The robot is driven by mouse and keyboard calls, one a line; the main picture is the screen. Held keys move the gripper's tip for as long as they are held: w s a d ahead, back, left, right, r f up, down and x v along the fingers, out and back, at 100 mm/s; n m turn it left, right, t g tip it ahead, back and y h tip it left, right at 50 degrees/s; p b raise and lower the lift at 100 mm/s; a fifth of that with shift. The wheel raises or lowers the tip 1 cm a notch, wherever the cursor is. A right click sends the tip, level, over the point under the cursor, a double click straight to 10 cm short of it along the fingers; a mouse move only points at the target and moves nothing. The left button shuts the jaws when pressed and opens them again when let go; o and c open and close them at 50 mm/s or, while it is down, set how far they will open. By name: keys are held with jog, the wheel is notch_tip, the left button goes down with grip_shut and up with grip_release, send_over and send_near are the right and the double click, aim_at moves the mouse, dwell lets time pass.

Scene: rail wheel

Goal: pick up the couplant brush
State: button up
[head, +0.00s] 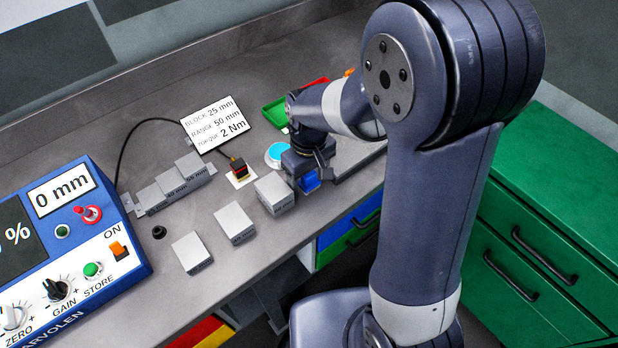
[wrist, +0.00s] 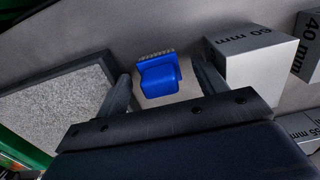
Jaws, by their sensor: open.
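The couplant brush, a blue block (wrist: 158,80) with a strip of bristles along its far edge, lies on the bench in the wrist view. In the head view only a blue part of it (head: 309,182) shows under my gripper (head: 312,172). In the wrist view my gripper (wrist: 163,88) is open, with one finger on each side of the brush. Gaps show between the brush and both fingers, and I cannot tell how far the fingertips are above the bench.
A grey block marked 60 mm (wrist: 258,70) stands close to the right finger. A grey textured pad in a dark frame (wrist: 55,95) lies close to the left finger. A round cyan-topped container (head: 277,154) and a green tray (head: 275,112) are behind my gripper.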

aim_at(309, 174)
jog(key=shift+f, duration=0.2)
jog(key=shift+c, duration=0.5)
jog(key=c, duration=1)
jog(key=shift+o, duration=0.2)
notch_tip(309, 174, up, 10)
jog(key=shift+r+b, duration=0.1)
jog(key=shift+b, duration=0.3)
jog(key=o, duration=0.5)
jog(key=shift+c, duration=0.2)
jog(key=c, duration=0.4)
